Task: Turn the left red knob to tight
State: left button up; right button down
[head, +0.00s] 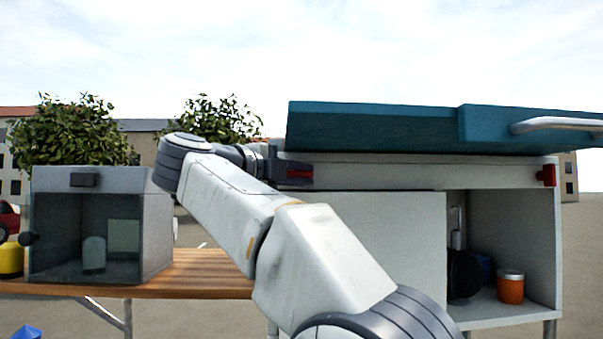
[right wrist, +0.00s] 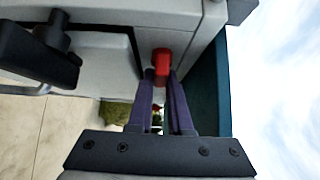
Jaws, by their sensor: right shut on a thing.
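The left red knob (right wrist: 162,60) sits on the front of the pale cabinet, under the teal lid. My right gripper (right wrist: 161,88) is shut on this knob, with one dark finger on each side of it. In the head view my right gripper (head: 299,175) reaches the cabinet's upper left corner, and a bit of the knob's red shows between the fingers. Most of the knob is hidden there, and I cannot read any mark of its setting. My left gripper is not in view.
A second red knob (head: 546,175) is at the cabinet's upper right. The teal lid (head: 375,132) with a pale handle (head: 560,125) is just above my gripper. An orange jar (head: 510,288) stands in the open compartment. A glass-fronted box (head: 98,180) stands on a wooden table (head: 205,272).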

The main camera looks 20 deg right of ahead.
jog(key=c, duration=0.8)
grip_release()
jog(key=shift+c, duration=0.2)
jog(key=b+v, duration=0.1)
jog(key=v, duration=0.9)
jog(key=shift+s+a+b, duration=0.15)
jog(key=shift+s+b, duration=0.05)
jog(key=shift+b, duration=0.15)
